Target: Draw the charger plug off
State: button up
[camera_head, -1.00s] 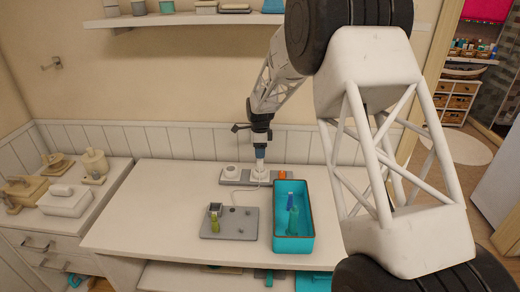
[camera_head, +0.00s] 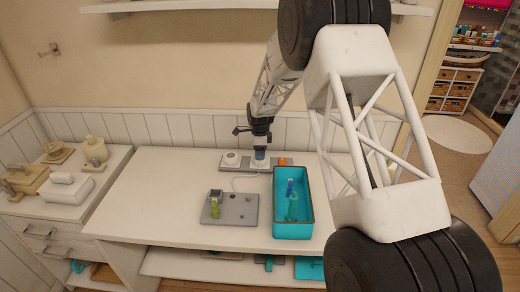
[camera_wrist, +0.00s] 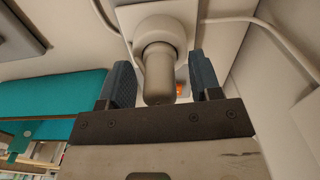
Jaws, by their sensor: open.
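The charger plug (camera_wrist: 158,75) is a pale grey cylinder seated in a round white socket (camera_wrist: 160,32) in the wrist view. The socket is on a narrow grey strip (camera_head: 245,164) at the back of the table. My gripper (camera_wrist: 164,82) is open, with one blue-padded finger on each side of the plug. A gap shows on both sides, wider on the right. In the head view my gripper (camera_head: 260,156) points down over the right part of the strip and hides most of the plug.
A white round piece (camera_head: 231,158) sits on the strip's left, an orange piece (camera_head: 282,161) at its right. A teal bin (camera_head: 293,231) holding a blue-and-green item stands in front. A grey board (camera_head: 240,210) lies left of the bin. The table's left side is clear.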

jog(key=c, duration=1)
jog(key=shift+c, duration=0.2)
jog(key=shift+r, duration=0.25)
jog(key=shift+r, duration=2.6)
